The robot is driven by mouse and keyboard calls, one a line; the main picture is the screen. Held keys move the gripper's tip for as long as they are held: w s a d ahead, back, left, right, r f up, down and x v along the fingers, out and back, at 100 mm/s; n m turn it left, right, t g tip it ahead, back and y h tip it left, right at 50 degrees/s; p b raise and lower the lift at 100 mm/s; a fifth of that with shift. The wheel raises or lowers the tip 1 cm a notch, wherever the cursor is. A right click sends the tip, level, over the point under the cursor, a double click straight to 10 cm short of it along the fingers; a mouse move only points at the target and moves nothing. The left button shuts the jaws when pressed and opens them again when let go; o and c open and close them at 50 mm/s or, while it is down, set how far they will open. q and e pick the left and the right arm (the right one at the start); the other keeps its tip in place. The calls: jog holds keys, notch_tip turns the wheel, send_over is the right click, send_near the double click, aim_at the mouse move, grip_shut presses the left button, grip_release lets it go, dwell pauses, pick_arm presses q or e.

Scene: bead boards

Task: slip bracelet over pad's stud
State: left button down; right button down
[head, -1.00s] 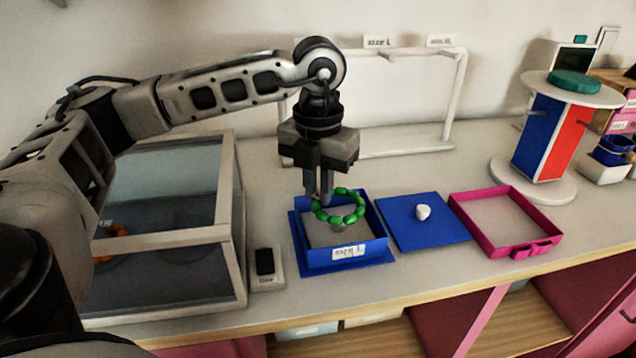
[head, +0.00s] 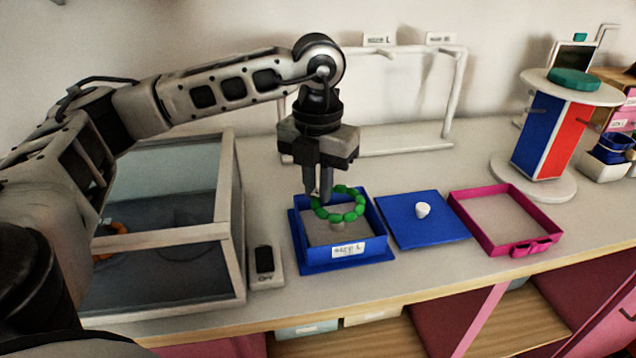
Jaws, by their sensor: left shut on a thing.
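A green bead bracelet (head: 349,216) hangs tilted from my left gripper (head: 319,192), which is shut on its left side. The gripper points down over an open blue box (head: 375,249) labelled size L. Inside the box is a grey pad (head: 316,232) with a short pale stud (head: 337,224). The bracelet is above the stud in the picture, and its near beads overlap the view of the stud's top. I cannot tell whether the ring is around the stud. My right gripper is not in view.
A blue lid (head: 408,232) with a white knob lies right of the box, then an open magenta tray (head: 513,248). A glass-sided case (head: 232,225) and a small device (head: 265,266) stand left. A white rack (head: 458,95) stands behind, and a round display stand (head: 543,135) at right.

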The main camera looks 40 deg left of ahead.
pick_arm(q)
jog(key=shift+f+b, duration=0.35)
dwell(0.9)
jog(key=c, duration=0.9)
grip_release()
jog(key=shift+c, duration=0.2)
jog(key=shift+r, duration=0.15)
jog(key=shift+r+p, duration=3)
jog(key=shift+r, duration=0.9)
